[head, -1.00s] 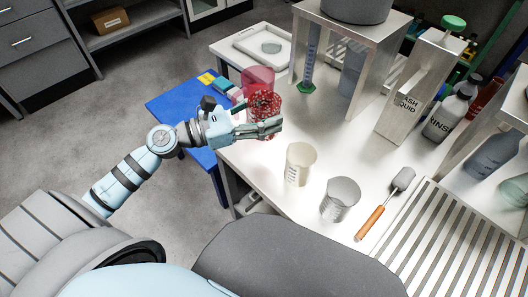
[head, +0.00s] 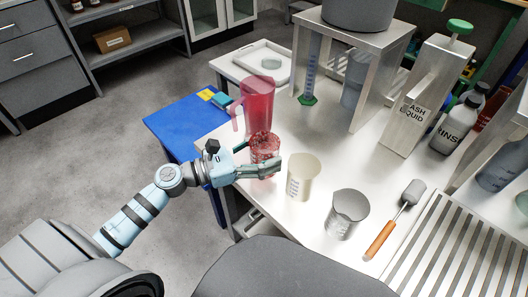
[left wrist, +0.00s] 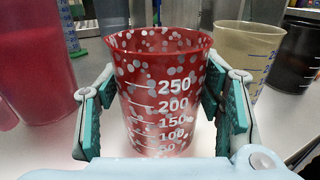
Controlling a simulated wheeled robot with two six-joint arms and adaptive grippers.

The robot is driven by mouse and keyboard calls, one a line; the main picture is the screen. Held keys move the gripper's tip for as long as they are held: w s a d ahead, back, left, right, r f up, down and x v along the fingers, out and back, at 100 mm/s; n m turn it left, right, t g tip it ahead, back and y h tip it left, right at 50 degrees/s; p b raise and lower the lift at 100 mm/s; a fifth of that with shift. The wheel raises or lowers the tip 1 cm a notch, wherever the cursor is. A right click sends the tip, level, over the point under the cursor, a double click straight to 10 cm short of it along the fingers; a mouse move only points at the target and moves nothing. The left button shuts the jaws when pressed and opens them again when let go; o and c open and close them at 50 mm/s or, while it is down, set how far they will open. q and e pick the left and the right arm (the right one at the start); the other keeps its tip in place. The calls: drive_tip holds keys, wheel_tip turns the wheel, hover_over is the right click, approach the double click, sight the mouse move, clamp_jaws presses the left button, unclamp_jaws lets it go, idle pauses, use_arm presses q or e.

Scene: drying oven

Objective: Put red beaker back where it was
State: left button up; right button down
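The red beaker (head: 265,143) has white speckles and white volume marks. It stands upright between the fingers of my left gripper (head: 262,166), left of the cream beaker (head: 304,179) in the head view. In the left wrist view the red beaker (left wrist: 163,95) fills the middle, with a teal pad of my left gripper (left wrist: 162,108) against each side. The gripper is shut on it. Its base is partly hidden by the fingers, so I cannot tell whether it touches the table. My right gripper is not in view.
A tall red pitcher (head: 259,104) stands just behind the red beaker. A metal stand (head: 374,75) is behind. A blue table (head: 180,125) is at left.

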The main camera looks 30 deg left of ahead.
sight(251, 157)
use_arm(q)
drive_tip(key=shift+o, duration=0.7)
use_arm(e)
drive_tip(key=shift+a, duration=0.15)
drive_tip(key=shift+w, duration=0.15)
use_arm(q)
drive_tip(key=shift+r, duration=0.15)
drive_tip(key=shift+s+a, duration=0.25)
drive_tip(key=v, duration=0.4)
drive_tip(key=shift+s+a, duration=0.1)
drive_tip(key=shift+s, duration=0.05)
drive_tip(key=p+v, duration=0.4)
drive_tip(key=v, duration=0.3)
drive_tip(key=shift+p, duration=0.35)
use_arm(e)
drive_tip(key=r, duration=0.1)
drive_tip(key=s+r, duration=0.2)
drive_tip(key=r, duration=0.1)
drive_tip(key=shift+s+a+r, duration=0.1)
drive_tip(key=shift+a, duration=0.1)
